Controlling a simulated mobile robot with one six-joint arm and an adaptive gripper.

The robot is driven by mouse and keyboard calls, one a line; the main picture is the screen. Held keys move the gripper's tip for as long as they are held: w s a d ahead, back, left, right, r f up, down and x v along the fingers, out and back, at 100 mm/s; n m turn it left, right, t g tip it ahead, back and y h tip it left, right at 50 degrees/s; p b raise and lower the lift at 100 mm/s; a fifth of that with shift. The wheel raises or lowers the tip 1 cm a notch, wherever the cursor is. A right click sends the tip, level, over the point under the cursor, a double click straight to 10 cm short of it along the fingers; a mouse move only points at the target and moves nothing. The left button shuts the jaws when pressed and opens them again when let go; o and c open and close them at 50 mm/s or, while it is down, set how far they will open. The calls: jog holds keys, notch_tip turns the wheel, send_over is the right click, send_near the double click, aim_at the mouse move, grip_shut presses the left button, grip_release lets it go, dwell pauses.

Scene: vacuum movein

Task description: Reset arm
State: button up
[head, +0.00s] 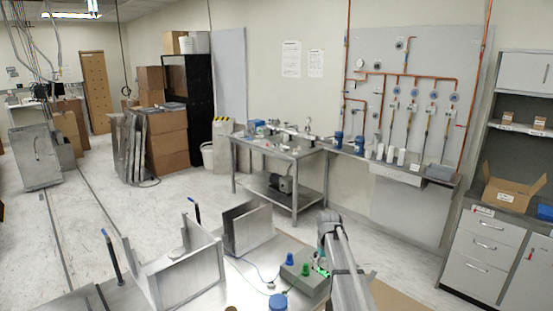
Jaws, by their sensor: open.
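My arm (343,268) rises from the bottom edge, right of centre, in the head view. Its grey links end at the top in a rounded joint (328,219). I cannot make out my gripper or its fingers. The arm stands beside a grey box (309,284) with green and blue knobs on the near metal table. The links hide part of the table behind them. No object is seen held by the arm.
On the near table are a metal bracket (186,274), an upright plate (247,229) and a blue cap (278,301). Behind stands a steel workbench (283,148). At right are grey drawers (484,248) with an open carton (514,188). Open floor lies at left.

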jog(key=s+f+m+b, duration=0.1)
jog(key=s+f+b, duration=0.3)
jog(key=s, duration=1)
jog(key=s+f+m+b, duration=0.1)
jog(key=s+f+b, duration=0.3)
jog(key=s, duration=1)
jog(key=shift+s+a+f+b, duration=0.2)
jog(key=shift+s+f+b, duration=0.1)
jog(key=shift+f+b, duration=0.15)
dwell(0.8)
